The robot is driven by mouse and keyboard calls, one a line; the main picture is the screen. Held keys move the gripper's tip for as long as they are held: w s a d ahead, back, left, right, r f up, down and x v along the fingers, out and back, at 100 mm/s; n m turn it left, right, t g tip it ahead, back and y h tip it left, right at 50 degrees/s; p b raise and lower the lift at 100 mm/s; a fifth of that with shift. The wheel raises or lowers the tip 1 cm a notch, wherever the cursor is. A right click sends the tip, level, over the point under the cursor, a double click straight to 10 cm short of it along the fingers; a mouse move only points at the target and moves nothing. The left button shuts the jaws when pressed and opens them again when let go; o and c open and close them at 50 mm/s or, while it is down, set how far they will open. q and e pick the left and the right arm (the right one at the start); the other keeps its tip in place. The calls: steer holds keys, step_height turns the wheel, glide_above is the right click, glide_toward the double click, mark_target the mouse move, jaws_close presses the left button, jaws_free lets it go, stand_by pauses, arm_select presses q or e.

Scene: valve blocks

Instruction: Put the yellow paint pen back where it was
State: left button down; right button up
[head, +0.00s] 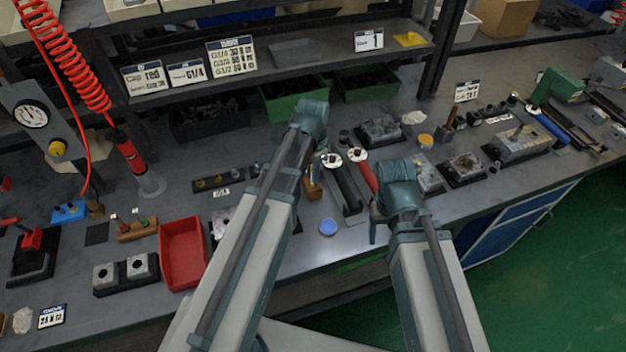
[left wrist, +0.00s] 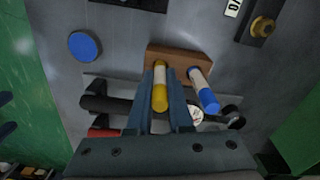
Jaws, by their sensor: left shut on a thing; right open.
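The yellow paint pen (left wrist: 160,92) shows in the left wrist view between the two fingers of my left gripper (left wrist: 163,105), which is shut on it. The pen's far end meets a brown wooden block (left wrist: 178,56); how deep it sits in the block cannot be told. A blue pen (left wrist: 204,92) stands in the same block to the right. In the head view the block (head: 313,188) is partly hidden by my left arm, and the yellow pen cannot be made out. My right gripper (head: 375,232) is open and empty near the bench's front edge.
A blue disc (head: 328,227) lies on the bench beside the block. Black and red handled tools with round white dials (head: 358,155) lie close to the block. A red tray (head: 183,252) is to the left, and metal valve blocks (head: 463,167) are to the right.

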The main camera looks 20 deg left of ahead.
arm_select(q)
steer(key=shift+f, duration=0.2)
arm_select(e)
steer(key=shift+f, duration=0.15)
steer(key=shift+f, duration=0.1)
arm_select(q)
steer(key=shift+f, duration=0.25)
steer(key=c, duration=0.8)
jaws_free()
steer(key=shift+r, duration=0.1)
steer(key=shift+c, duration=0.2)
arm_select(e)
steer(key=shift+f, duration=0.1)
arm_select(q)
step_height(320, 180, up, 12)
steer(key=p, duration=1.2)
steer(key=shift+r, duration=0.2)
steer(key=s+d+n+y, duration=0.1)
steer(key=s+d+n, duration=0.3)
steer(key=s+d, duration=0.6)
steer(key=s, duration=0.4)
steer(key=shift+s+d, duration=0.15)
steer(key=shift+d, duration=0.1)
arm_select(e)
step_height(320, 180, up, 12)
